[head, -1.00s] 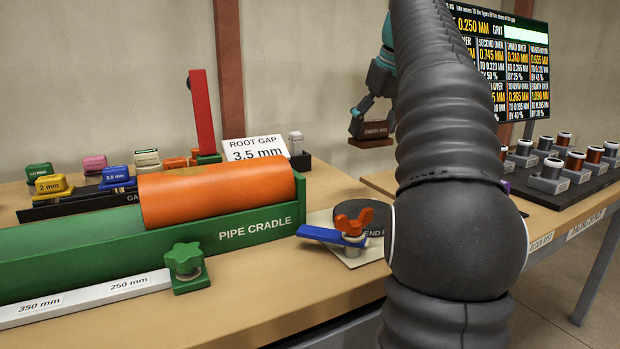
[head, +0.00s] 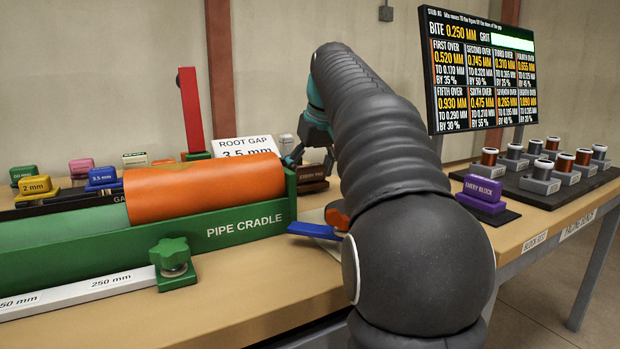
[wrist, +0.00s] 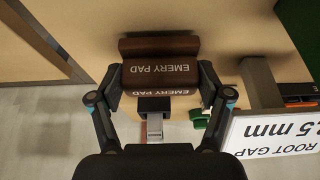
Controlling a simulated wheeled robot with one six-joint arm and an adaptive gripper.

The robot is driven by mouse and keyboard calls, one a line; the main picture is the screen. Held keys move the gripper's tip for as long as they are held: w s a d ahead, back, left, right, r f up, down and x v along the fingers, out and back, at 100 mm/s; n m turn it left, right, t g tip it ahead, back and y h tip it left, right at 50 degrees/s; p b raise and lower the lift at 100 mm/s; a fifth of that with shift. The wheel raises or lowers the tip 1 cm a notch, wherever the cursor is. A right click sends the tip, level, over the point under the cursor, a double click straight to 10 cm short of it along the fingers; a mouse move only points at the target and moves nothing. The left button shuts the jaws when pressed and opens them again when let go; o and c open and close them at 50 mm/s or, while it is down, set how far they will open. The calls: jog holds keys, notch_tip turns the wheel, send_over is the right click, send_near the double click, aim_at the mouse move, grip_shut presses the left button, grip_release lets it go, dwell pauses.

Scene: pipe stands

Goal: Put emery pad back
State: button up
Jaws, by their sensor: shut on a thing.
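The emery pad (wrist: 160,76) is a dark brown block with white lettering. In the wrist view it sits between the two fingers of my gripper (wrist: 160,84), which is shut on it. A brown lower part (wrist: 158,46) shows beyond the lettered block. In the head view the emery pad (head: 314,172) is small, just beyond the right end of the pipe cradle and beside the root gap sign. My arm hides part of the gripper there. I cannot tell whether the pad touches the table.
The green pipe cradle (head: 240,228) holds an orange pipe (head: 205,187). The root gap sign (head: 247,147) and a red upright (head: 190,110) stand behind. A purple emery block (head: 482,194) sits on the right table. A small grey post (wrist: 155,115) stands near the gripper in the wrist view.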

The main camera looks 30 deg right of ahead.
jog(key=shift+f, duration=0.3)
jog(key=shift+f, duration=0.1)
jog(key=o, duration=1.1)
jog(key=shift+c, duration=0.2)
jog(key=p+v, duration=0.3)
jog(key=v, duration=0.9)
